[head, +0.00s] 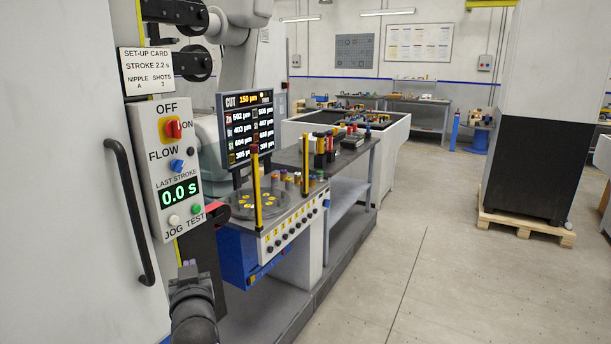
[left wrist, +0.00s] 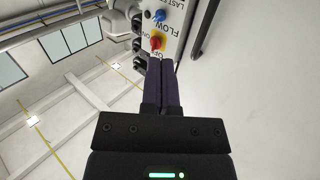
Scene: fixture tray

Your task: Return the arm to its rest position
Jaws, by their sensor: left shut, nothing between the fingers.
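My left gripper (head: 188,270) is at the bottom left of the head view, in front of and below the control panel (head: 151,160). In the left wrist view its two dark fingers (left wrist: 161,62) lie together, shut and empty. The panel has a red switch (head: 173,129) on a yellow plate, a blue flow knob (head: 177,165) and a display (head: 180,194) reading 0.0 s. In the left wrist view the panel appears upside down beyond the fingertips, with the red switch (left wrist: 157,41) just above them. My right gripper is not in view.
A black vertical handle (head: 130,212) stands out left of the panel. A screen (head: 246,127) and a bench fixture with yellow posts (head: 257,195) stand to the right. A dark cabinet on a pallet (head: 525,222) is at far right. The floor between is clear.

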